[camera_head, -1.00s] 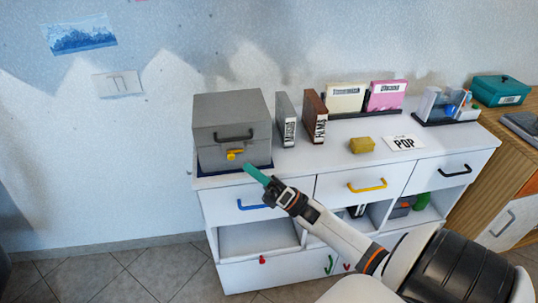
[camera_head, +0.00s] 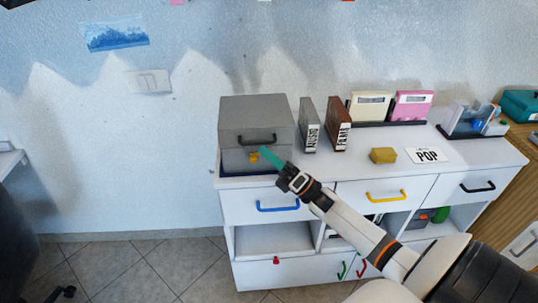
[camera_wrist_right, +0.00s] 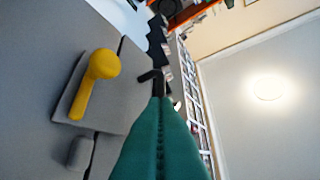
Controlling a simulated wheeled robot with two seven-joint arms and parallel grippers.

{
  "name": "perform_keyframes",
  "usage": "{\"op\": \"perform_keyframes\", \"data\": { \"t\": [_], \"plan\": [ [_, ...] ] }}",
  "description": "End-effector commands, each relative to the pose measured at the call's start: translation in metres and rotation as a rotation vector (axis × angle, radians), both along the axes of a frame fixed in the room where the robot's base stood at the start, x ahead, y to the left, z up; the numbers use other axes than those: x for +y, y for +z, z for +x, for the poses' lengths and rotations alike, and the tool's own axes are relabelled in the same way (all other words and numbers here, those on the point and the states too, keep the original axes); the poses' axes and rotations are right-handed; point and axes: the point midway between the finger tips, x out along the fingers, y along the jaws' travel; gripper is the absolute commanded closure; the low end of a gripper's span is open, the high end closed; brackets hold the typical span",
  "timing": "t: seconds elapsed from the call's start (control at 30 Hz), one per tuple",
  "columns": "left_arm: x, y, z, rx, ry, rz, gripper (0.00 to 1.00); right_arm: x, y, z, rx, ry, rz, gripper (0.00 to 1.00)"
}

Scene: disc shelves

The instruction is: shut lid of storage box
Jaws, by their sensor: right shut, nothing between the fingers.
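The grey storage box (camera_head: 232,162) stands at the left end of the white cabinet top. Its lid (camera_head: 255,112) is down on the box, with a dark handle on the front. A yellow latch (camera_head: 254,157) sits on the front below the handle, and it shows large in the right wrist view (camera_wrist_right: 96,80). My right gripper (camera_head: 264,151) has teal fingers, pressed together and empty, in front of the box just right of the latch. In the right wrist view the fingers (camera_wrist_right: 160,105) point past the latch. I cannot tell whether they touch the box. My left gripper is not in view.
Two upright binders (camera_head: 308,128) stand just right of the box. A yellow block (camera_head: 383,155) and a POP card (camera_head: 427,155) lie farther right on the cabinet top (camera_head: 340,167). Blue (camera_head: 278,208) and yellow drawer handles project from the front.

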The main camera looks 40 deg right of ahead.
Motion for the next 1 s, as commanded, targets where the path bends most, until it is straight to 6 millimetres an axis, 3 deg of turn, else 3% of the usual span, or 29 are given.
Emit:
{"op": "perform_keyframes", "data": {
  "t": [0.37,0.7,0.83,1.0],
  "plan": [
    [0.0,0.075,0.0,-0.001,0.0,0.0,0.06,-0.003,0.059,0.005,0.166,-0.002,0.101,1.0],
    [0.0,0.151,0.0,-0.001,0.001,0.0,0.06,-0.016,0.119,0.027,0.408,-0.001,0.243,1.0],
    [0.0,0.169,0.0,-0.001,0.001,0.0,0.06,-0.024,0.139,0.04,0.511,-0.002,0.302,1.0],
    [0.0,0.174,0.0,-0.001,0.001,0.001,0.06,-0.037,0.159,0.061,0.529,-0.002,0.318,1.0]
  ]
}}
